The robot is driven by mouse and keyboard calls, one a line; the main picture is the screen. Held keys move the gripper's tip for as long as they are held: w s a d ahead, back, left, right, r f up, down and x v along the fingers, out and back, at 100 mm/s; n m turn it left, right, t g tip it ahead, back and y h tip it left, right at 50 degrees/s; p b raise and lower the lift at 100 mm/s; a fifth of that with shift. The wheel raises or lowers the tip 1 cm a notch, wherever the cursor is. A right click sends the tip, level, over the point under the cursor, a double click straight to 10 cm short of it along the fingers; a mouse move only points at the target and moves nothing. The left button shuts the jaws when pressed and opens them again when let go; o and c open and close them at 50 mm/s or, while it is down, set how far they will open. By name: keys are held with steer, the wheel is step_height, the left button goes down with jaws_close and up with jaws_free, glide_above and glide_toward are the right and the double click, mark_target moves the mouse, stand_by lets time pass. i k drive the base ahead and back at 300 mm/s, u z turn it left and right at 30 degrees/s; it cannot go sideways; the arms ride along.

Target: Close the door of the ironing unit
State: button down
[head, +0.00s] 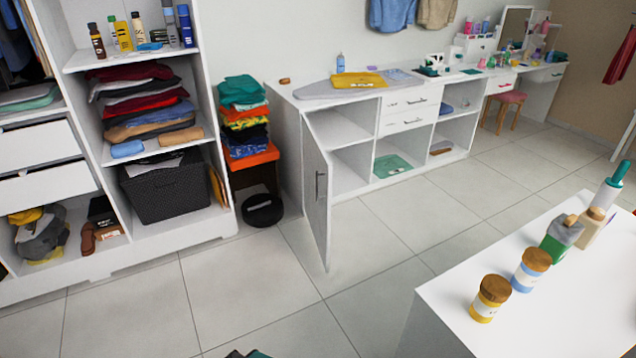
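The ironing unit (290,120) is a low white cabinet along the back wall, with a grey ironing board (318,91) and a folded yellow cloth (358,80) on top. Its white door (315,205) stands wide open at the left end, sticking out into the room. A vertical metal handle (320,186) is on the door. The open compartment (350,168) behind the door shows a shelf and no contents that I can make out.
A white table (545,290) with jars and bottles stands at the lower right. Tiled floor (370,255) before the unit is clear.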

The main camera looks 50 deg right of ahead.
mark_target(317, 165)
steer(key=z, duration=0.1)
steer(key=i, duration=0.9)
steer(key=u, duration=0.1)
